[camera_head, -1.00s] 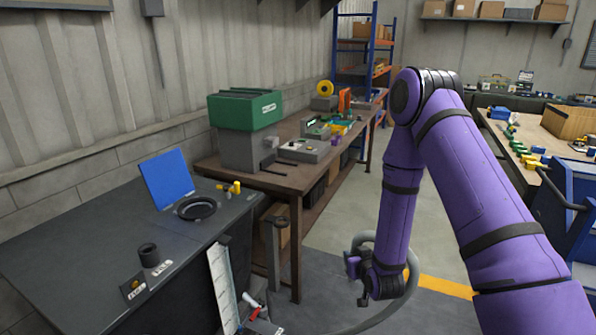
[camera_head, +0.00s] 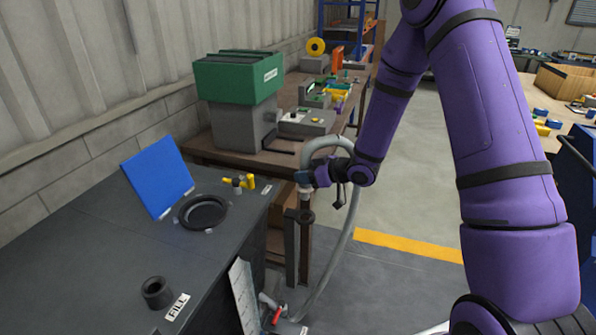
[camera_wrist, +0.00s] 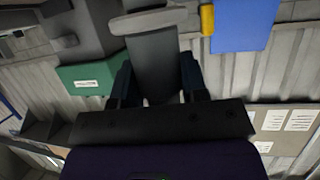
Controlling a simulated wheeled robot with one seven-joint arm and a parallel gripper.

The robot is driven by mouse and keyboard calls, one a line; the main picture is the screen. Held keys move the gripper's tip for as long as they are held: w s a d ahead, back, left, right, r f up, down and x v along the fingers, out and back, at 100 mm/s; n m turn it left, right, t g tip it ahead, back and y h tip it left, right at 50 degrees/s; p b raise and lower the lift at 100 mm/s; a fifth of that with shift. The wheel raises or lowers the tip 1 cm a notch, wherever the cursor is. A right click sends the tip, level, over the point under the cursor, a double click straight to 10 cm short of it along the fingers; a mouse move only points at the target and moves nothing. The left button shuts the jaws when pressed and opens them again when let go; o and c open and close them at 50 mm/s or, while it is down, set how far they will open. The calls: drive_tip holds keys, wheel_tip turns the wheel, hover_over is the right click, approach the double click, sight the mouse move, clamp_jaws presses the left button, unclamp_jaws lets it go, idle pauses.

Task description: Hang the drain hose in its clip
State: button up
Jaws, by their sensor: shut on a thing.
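My gripper (camera_head: 313,176) is shut on the grey drain hose (camera_head: 345,235) near its free end. A dark upright bracket (camera_head: 291,250), which looks like the clip, stands at the cabinet's right side, just below the hose end. I cannot tell whether they touch. In the wrist view, a grey length of hose (camera_wrist: 156,62) lies between the two dark fingers (camera_wrist: 157,85).
The dark cabinet (camera_head: 90,250) at the left carries a blue flap (camera_head: 157,177), a black ring (camera_head: 203,212), a yellow valve (camera_head: 240,182) and a FILL port (camera_head: 156,292). A wooden bench with a green-topped machine (camera_head: 238,80) stands behind. Open floor lies to the right.

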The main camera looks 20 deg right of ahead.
sight(306, 189)
drive_tip(key=shift+f, duration=2.15)
drive_tip(key=shift+s+d, duration=0.1)
drive_tip(key=shift+d, duration=0.05)
drive_tip(key=shift+f, duration=0.7)
drive_tip(key=shift+f, duration=0.35)
drive_tip(key=shift+f, duration=2.2)
drive_tip(key=o, duration=1.2)
drive_tip(key=shift+f, duration=0.1)
